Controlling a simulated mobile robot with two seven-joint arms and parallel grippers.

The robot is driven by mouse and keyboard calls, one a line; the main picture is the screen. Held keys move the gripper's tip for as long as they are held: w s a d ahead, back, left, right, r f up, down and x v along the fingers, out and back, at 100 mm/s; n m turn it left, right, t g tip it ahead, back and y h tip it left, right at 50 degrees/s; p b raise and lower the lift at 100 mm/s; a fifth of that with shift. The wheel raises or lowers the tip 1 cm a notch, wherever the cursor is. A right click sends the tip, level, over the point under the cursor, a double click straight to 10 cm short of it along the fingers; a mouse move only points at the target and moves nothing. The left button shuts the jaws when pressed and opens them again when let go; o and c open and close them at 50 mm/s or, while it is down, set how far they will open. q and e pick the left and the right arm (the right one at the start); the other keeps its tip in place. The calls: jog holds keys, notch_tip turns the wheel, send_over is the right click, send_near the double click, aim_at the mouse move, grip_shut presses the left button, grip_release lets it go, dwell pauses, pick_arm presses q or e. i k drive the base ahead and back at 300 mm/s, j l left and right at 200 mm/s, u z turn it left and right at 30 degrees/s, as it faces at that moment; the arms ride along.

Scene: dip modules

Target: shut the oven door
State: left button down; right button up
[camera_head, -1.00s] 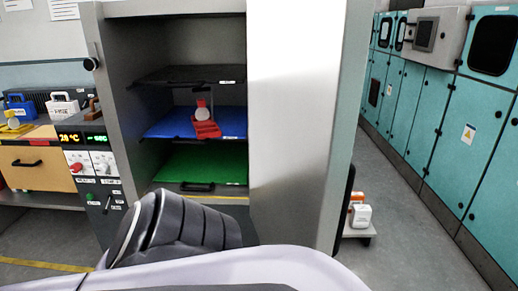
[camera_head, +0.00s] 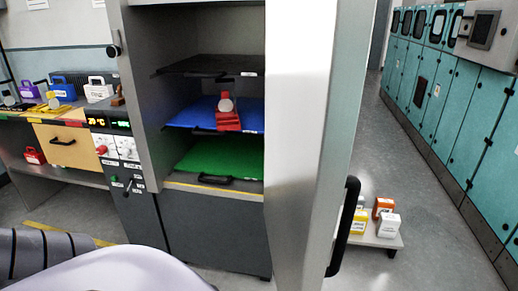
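The oven (camera_head: 218,228) stands in the middle, its chamber open toward me. Its oven door (camera_head: 297,150) is swung wide open on the right side and shows nearly edge-on, with a black handle (camera_head: 343,228) on its outer face. Inside are a black shelf (camera_head: 205,66), a blue shelf (camera_head: 190,116) with a red item bearing a pale round part (camera_head: 228,118), and a green shelf (camera_head: 205,158). Part of my own arm and body fills the lower left. Neither gripper shows in the view.
A bench (camera_head: 50,172) with several small cases stands further left. A low platform (camera_head: 375,237) with small boxes is right of the door. Teal cabinets (camera_head: 440,110) line the right wall, with clear floor before them.

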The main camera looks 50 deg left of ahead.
aim_at(317, 52)
jog(key=i+u, duration=0.1)
jog(key=u, duration=0.3)
jog(key=i+l+u, duration=0.1)
jog(key=u, duration=0.25)
jog(key=i+l+u, duration=0.1)
jog(key=u, duration=0.3)
jog(key=i+l+u, duration=0.15)
jog(key=l+u, duration=0.25)
jog(key=i+l+u, duration=0.15)
jog(key=u, duration=0.25)
jog(key=l, duration=0.1)
